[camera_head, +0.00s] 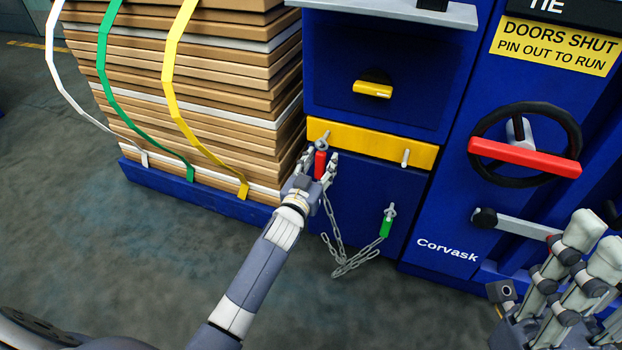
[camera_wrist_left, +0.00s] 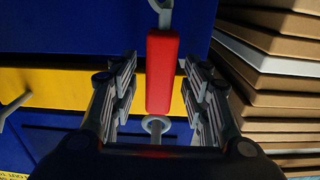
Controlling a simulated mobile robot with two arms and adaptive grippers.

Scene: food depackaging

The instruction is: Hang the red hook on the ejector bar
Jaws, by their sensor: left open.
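The red hook (camera_head: 320,165) hangs upright in front of the yellow ejector bar (camera_head: 370,143), with a metal ring at its upper end by the bar's left peg (camera_head: 325,136). I cannot tell whether the ring is around the peg. A chain (camera_head: 334,225) runs down from its lower end. My left gripper (camera_head: 319,160) is open, with its fingers on either side of the red hook. In the left wrist view the red handle (camera_wrist_left: 162,72) stands between the spread fingers, with visible gaps. My right gripper (camera_head: 575,265) is at the lower right, away from the bar.
A green-handled hook (camera_head: 386,225) hangs on the lower blue panel at the chain's other end. A bare peg (camera_head: 405,157) sticks out at the bar's right. Stacked cardboard (camera_head: 225,95) stands close on the left. A handwheel (camera_head: 525,143) with a red bar is at the right.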

